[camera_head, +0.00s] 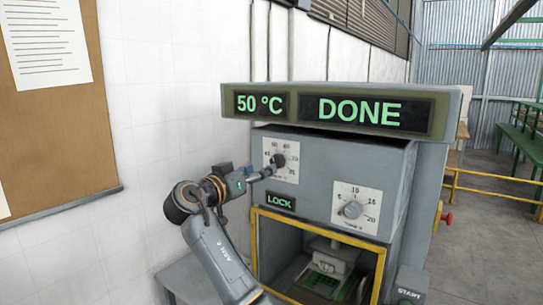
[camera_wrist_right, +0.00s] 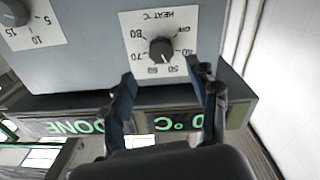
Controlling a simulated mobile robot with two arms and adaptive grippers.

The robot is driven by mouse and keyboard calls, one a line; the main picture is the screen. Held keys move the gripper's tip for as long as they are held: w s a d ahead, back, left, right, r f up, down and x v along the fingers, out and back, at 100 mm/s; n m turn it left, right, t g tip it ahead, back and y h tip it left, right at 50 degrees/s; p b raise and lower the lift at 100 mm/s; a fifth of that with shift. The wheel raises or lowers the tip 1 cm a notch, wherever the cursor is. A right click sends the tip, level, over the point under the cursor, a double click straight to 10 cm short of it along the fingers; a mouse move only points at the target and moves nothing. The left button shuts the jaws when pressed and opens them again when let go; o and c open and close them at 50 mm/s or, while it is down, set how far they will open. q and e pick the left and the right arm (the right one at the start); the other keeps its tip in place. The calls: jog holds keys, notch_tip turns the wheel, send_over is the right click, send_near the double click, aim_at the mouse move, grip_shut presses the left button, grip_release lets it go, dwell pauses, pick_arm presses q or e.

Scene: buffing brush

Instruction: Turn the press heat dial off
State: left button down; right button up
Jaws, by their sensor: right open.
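The press (camera_head: 310,155) stands ahead, its display reading 50 °C and DONE. The heat dial (camera_head: 279,160) is a dark round knob on a white plate at the upper left of the press front. In the right wrist view, upside down, the heat dial (camera_wrist_right: 162,50) shows in full with its HEAT °C scale and an OFF mark; I cannot read its exact setting. My right gripper (camera_head: 266,173) is in front of the dial plate. In the wrist view the right gripper's fingers (camera_wrist_right: 165,79) are apart and empty, with the dial beyond the gap between their tips. My left gripper is out of view.
A second, timer-like dial (camera_head: 352,210) sits lower right on the press. The display box (camera_head: 340,110) juts out above the dials. A START panel (camera_head: 409,293) is at lower right. White wall stands left.

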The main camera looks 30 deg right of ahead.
aim_at(275, 162)
jog(key=p+x, duration=0.3)
jog(key=x, duration=0.3)
jog(key=shift+w+d+r, duration=0.1)
jog(key=shift+w+d, duration=0.25)
jog(key=shift+d, duration=0.35)
jog(key=c, duration=1.2)
